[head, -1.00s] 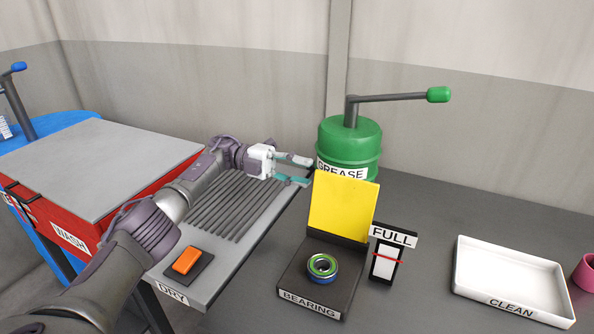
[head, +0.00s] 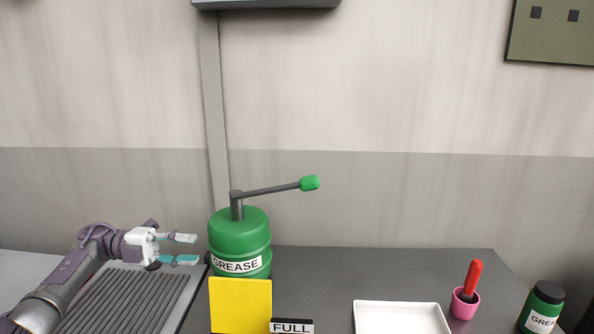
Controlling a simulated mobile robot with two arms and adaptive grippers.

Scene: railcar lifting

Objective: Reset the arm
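My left arm comes in from the lower left. My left gripper (head: 180,249) is open and empty, its two teal-padded fingers apart and pointing right. It is above the far end of the ribbed drying rack (head: 125,303) and left of the green grease drum (head: 240,232), with a small gap between the fingertips and the drum. My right gripper is not in view.
The drum's lever (head: 270,189) reaches right. A yellow panel (head: 240,305) and a FULL sign (head: 291,327) stand in front. A white tray (head: 400,304), a pink cup (head: 463,306) with a red-handled tool (head: 473,278) and a green grease jar (head: 541,308) stand to the right.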

